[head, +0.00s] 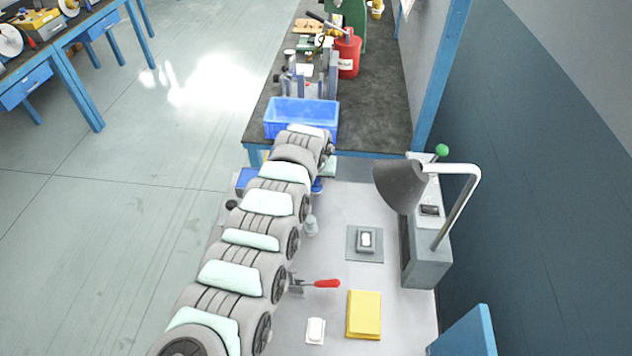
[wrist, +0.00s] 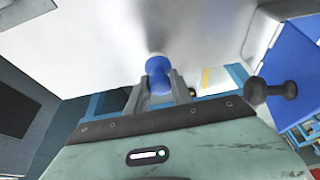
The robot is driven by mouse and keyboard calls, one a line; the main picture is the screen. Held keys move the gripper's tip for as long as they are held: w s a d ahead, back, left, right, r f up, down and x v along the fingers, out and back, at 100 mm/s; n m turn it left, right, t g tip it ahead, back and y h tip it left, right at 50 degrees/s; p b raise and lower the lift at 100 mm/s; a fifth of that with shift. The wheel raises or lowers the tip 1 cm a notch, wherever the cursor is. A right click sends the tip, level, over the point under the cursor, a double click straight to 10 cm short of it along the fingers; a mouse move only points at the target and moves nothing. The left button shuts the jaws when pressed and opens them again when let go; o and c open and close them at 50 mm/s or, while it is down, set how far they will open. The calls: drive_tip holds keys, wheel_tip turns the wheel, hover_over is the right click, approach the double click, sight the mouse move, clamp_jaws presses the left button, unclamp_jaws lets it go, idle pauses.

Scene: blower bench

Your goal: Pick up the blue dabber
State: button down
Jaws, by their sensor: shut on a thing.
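The blue dabber (wrist: 158,76) is a short blue piece with a paler end, seen in the middle of the wrist view. My gripper (wrist: 160,92) is shut on it, with a grey finger on each side. The dabber's far end lies against the pale surface behind it in the picture; I cannot tell if it touches. In the head view my arm covers the gripper, and I cannot make out the dabber there for sure.
The white bench holds a red-handled clamp (head: 326,284), a yellow pad (head: 364,314), a small white-topped block (head: 316,330) and a grey device on a plate (head: 366,240). A lamp (head: 400,185) stands at the right. A blue bin (head: 300,112) sits behind.

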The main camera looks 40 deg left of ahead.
wheel_tip(320, 180, up, 18)
drive_tip(key=p, duration=0.1)
drive_tip(key=shift+p, duration=0.4)
drive_tip(key=c, duration=1.6)
unclamp_jaws()
drive_tip(key=shift+c, duration=0.2)
clamp_jaws()
